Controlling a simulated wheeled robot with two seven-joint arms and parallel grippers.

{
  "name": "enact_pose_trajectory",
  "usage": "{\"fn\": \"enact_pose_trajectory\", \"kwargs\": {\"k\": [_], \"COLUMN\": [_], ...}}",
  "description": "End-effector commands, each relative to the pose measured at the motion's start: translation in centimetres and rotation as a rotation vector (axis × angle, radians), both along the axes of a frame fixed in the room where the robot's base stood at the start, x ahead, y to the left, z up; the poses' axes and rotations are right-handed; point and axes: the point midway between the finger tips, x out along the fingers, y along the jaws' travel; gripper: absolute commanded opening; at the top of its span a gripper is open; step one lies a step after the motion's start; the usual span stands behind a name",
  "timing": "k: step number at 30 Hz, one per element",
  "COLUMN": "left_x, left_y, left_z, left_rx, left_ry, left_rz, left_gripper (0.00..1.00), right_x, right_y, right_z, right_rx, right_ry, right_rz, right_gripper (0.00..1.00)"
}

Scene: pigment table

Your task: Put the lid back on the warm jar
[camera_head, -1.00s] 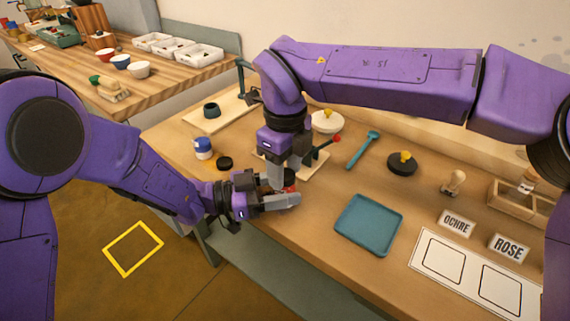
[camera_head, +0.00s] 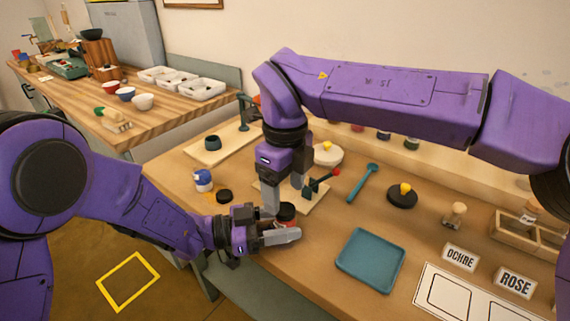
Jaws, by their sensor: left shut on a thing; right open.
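The warm jar, a small dark jar with a red top (camera_head: 287,209), sits at my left gripper (camera_head: 284,231), low over the near table edge. The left gripper is shut on it, and its fingers hide most of the jar. My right gripper (camera_head: 283,202) points down with its fingers parted, just above and beside the jar. I see nothing between its fingers, though the view there is crowded. A flat black disc (camera_head: 223,196), which looks like a lid, lies on the table left of both grippers, beside an orange patch.
A blue-and-white jar (camera_head: 203,180) stands left of the black disc. A board with a red-knobbed tool (camera_head: 322,183) lies behind my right gripper. A teal tray (camera_head: 370,260), a teal spoon (camera_head: 363,182) and a black disc with yellow knob (camera_head: 402,197) lie to the right.

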Motion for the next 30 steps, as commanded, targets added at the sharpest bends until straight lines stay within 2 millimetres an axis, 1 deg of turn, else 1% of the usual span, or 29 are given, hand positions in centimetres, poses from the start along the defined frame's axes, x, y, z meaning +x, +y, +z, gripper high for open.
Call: {"fn": "enact_pose_trajectory", "kwargs": {"k": [1, 6, 10, 12, 15, 22, 23, 24, 25, 30], "left_x": [0.0, 0.0, 0.0, 0.0, 0.0, 0.0, 0.0, 0.0, 0.0, 0.0], "left_y": [0.0, 0.0, 0.0, 0.0, 0.0, 0.0, 0.0, 0.0, 0.0, 0.0], "left_z": [-0.1, -0.1, -0.1, -0.1, -0.1, -0.1, -0.1, -0.1, -0.1, -0.1], "left_rx": [0.002, 0.002, 0.002, 0.002, 0.002, 0.002, 0.002, 0.002, 0.002, 0.001], "left_ry": [0.0, 0.0, 0.0, 0.0, 0.0, 0.0, 0.0, 0.0, 0.0, 0.0], "left_rz": [-0.001, -0.001, -0.001, -0.001, -0.001, -0.001, -0.001, -0.001, -0.001, 0.0], "left_gripper": [0.0, 0.0, 0.0, 0.0, 0.0, 0.0, 0.59, 0.72, 0.82, 0.83], "right_x": [0.0, 0.0, 0.0, 0.0, -0.1, -0.1, -0.1, -0.1, -0.1, -0.1], "right_y": [0.1, 0.1, 0.0, 0.0, 0.0, 0.0, 0.0, 0.0, 0.0, 0.0], "right_z": [1.3, 5.2, 7.2, 7.8, 8.3, 8.3, 8.3, 8.3, 8.3, 8.3], "right_rx": [0.002, 0.001, 0.001, 0.001, 0.0, 0.001, 0.001, 0.001, 0.001, 0.001], "right_ry": [-0.005, -0.003, -0.003, -0.002, 0.0, 0.001, 0.001, 0.001, 0.001, 0.0], "right_rz": [-0.002, -0.002, -0.001, -0.001, 0.0, 0.0, 0.0, 0.0, 0.0, 0.0], "right_gripper": [0.72, 0.72, 0.72, 0.72, 0.72, 0.72, 0.72, 0.72, 0.72, 0.72]}}
